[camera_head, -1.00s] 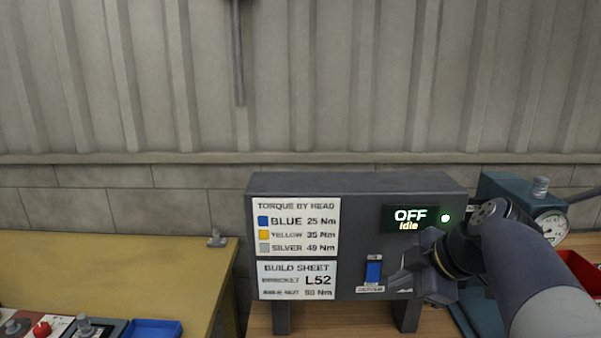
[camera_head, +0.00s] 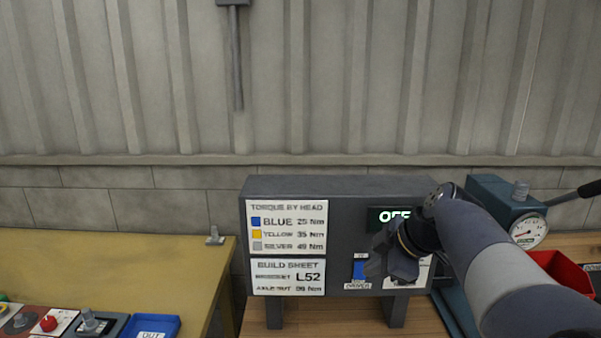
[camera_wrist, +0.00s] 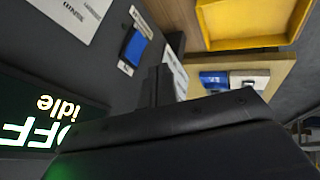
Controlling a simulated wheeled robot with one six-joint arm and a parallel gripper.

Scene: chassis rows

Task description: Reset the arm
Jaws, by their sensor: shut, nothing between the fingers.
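My gripper (camera_head: 385,262) is in front of the right part of the dark control box (camera_head: 345,190) in the head view. Its jaws are shut and empty, and they also show in the wrist view (camera_wrist: 158,85). My arm comes in from the lower right and hides part of the box. The display (camera_head: 393,216) reads OFF, partly covered; in the wrist view its lit "OFF idle" text (camera_wrist: 40,120) appears upside down. The blue switch (camera_head: 359,270) is just left of the gripper and also shows in the wrist view (camera_wrist: 134,47).
A gauge device (camera_head: 510,205) and a red bin (camera_head: 560,272) stand at the right. A yellow bench (camera_head: 150,265) with a blue tray (camera_head: 152,327) is at the left. The wrist view shows a yellow tray (camera_wrist: 250,42). A corrugated wall stands behind.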

